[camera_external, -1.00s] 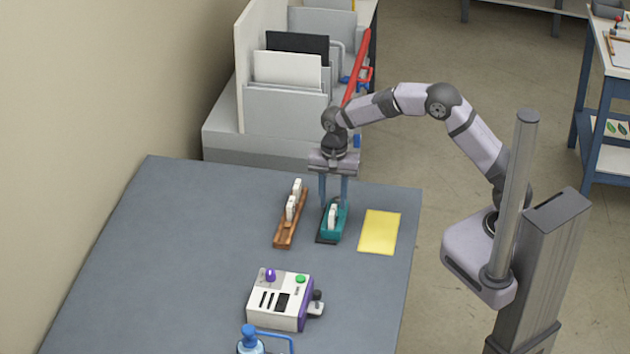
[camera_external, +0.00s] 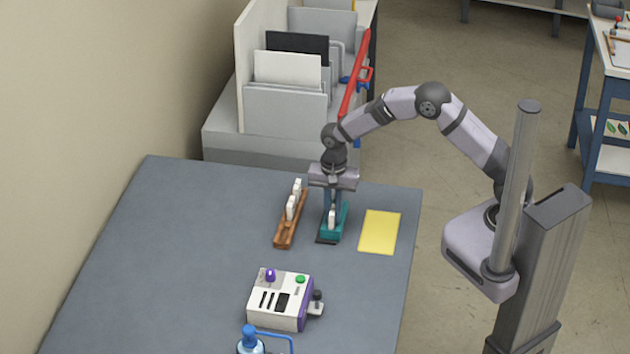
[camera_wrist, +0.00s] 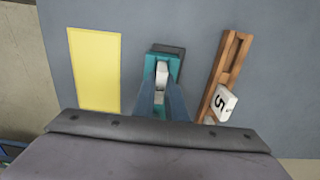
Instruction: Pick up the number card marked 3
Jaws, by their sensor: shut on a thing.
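My gripper (camera_external: 334,204) points straight down over the teal holder (camera_external: 341,226) on the grey-blue table. In the wrist view its two fingers (camera_wrist: 162,98) are shut on a white number card (camera_wrist: 159,97) standing in that holder. Another white piece (camera_wrist: 161,69) shows just beyond the fingers in the same holder; it also shows in the external view (camera_external: 332,216). I cannot read a number on either, so I cannot tell which is the 3. A white card marked 5 (camera_wrist: 226,102) leans in the brown wooden rack (camera_wrist: 229,65), beside the teal holder.
A yellow sheet (camera_external: 380,232) lies flat on the other side of the holder. A white and purple machine (camera_external: 281,300) and a blue bottle (camera_external: 250,342) stand nearer the camera. File dividers (camera_external: 285,110) stand behind the table. The table's left part is clear.

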